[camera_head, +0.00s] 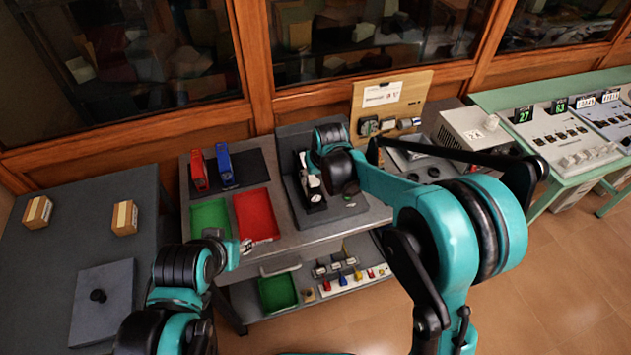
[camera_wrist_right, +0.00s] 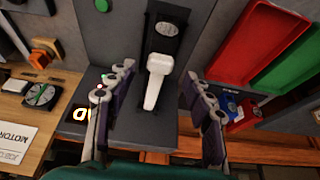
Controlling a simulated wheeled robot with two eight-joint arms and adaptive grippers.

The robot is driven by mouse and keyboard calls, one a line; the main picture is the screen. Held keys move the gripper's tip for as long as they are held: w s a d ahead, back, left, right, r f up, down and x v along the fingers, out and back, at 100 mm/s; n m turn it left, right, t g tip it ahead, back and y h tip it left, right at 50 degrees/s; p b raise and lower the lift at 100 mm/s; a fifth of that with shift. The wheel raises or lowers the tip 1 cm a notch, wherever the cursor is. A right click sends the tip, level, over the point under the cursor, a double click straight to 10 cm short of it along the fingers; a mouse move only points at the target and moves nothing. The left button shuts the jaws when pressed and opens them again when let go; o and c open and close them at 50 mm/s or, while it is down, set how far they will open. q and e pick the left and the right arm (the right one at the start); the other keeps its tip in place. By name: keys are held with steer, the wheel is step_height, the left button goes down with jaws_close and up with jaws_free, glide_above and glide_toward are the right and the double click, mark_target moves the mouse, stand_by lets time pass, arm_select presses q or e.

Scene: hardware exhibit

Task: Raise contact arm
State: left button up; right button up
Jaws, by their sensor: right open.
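The contact arm (camera_wrist_right: 157,80) is a white lever on a dark plate at a grey panel. In the wrist view it lies between the two fingers of my right gripper (camera_wrist_right: 160,72), which is open, with gaps on both sides. In the head view the grey panel unit (camera_head: 294,150) stands on the middle table, and my right wrist covers part of it. A white part (camera_head: 313,181) shows just below that wrist. My left arm comes in at the lower left. Its end (camera_head: 236,251) is near the table's front edge, and its fingers are not clear.
Left of the panel lie a red tray (camera_head: 257,215) and a green tray (camera_head: 210,219), with red and blue devices (camera_head: 226,166) behind. A wooden board (camera_head: 412,91) stands right of the panel. A lower shelf holds another green tray (camera_head: 278,292) and small parts.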

mark_target(314, 181)
steer(key=shift+x, duration=1.55)
jaws_close()
steer(key=shift+r, duration=0.1)
